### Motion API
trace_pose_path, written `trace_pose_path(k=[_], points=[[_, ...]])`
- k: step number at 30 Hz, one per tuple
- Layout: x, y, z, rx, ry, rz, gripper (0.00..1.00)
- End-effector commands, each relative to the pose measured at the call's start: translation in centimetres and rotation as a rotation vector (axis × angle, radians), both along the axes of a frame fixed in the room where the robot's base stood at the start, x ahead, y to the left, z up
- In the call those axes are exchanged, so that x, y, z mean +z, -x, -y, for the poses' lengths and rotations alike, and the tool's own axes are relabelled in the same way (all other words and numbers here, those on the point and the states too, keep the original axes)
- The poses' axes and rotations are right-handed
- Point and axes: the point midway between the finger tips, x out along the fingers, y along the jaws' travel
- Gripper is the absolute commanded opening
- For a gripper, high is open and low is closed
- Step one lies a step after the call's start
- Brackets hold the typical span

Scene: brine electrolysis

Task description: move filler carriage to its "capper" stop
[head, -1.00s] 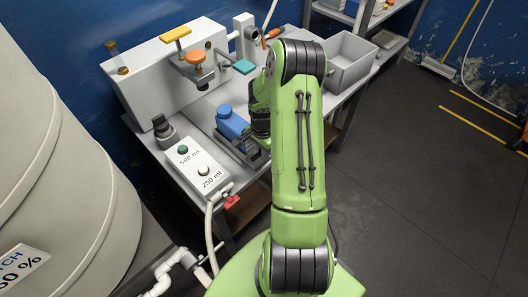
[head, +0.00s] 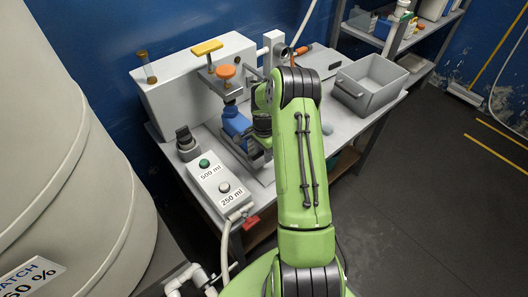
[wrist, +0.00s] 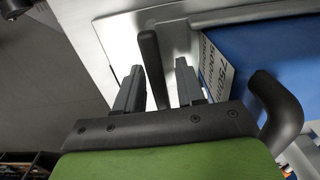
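The filler carriage (wrist: 190,52) shows in the wrist view as a pale metal plate with an upright dark handle (wrist: 150,60). A blue bottle (head: 236,123) rides on it, close under the orange-knobbed head in the head view. The bottle's blue side and printed label (wrist: 215,62) fill the right of the wrist view. My gripper (wrist: 159,70) has its two fingers apart, one on each side of the handle. A gap shows on the right of the handle; contact on the left is unclear. In the head view my arm hides the fingers.
The orange knob (head: 226,72) and a yellow bar (head: 206,47) stand over the bench. A grey basin (head: 372,80) is at the right. A large tank (head: 65,150) stands left.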

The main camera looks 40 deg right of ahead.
Motion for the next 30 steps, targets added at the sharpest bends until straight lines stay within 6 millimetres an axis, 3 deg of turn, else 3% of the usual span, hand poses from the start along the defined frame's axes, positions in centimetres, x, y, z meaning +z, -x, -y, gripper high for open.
trace_pose_path(k=[8,11,21,25,30], points=[[0.7,0.0,0.0,0.0,0.001,0.001,0.38],[2.8,-0.1,0.0,0.0,0.003,0.003,0.38],[12.4,0.0,0.1,0.0,0.003,0.004,0.38],[14.8,0.0,0.0,0.0,0.002,0.002,0.38],[15.8,0.0,0.0,0.0,0.0,0.0,0.38]])
